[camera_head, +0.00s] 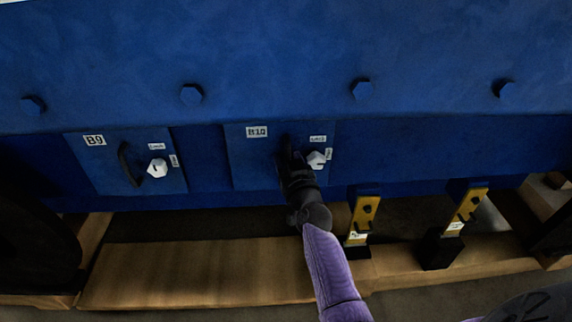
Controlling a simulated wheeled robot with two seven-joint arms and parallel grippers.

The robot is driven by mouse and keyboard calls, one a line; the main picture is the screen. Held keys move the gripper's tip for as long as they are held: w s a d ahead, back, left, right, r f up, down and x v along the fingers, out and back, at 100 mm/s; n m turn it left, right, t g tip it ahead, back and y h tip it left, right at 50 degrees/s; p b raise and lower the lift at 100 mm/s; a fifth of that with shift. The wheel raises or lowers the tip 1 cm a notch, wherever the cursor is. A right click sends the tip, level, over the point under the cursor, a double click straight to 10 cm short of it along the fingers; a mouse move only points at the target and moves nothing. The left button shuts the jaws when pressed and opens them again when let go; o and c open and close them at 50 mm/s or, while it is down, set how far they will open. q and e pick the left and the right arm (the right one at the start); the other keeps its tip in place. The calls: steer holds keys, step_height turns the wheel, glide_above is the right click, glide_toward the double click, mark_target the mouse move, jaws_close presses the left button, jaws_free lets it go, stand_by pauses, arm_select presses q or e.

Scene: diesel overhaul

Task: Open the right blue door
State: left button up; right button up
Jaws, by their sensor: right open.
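The right blue door (246,172) is a square panel with a white label, set low in the blue engine side. It looks shut, about flush with the panel around it. A white knob (316,160) with small labels beside it sits at the door's right side. My right gripper (288,152) is open and in front of the door, just left of the knob. It covers the place where the door's handle would show, so I cannot tell whether its fingers are around a handle or touching it. My left gripper is not in view.
The left blue door (105,172), labelled B9, has a black curved handle (130,165) and a white knob (157,168). Several bolts line the blue wall above. Below are a wooden beam (190,275) and two yellow brackets (363,215) right of my arm.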

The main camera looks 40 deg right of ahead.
steer(key=shift+w+d+r, duration=0.1)
steer(key=shift+w, duration=0.1)
jaws_close()
stand_by(1.0)
stand_by(0.3)
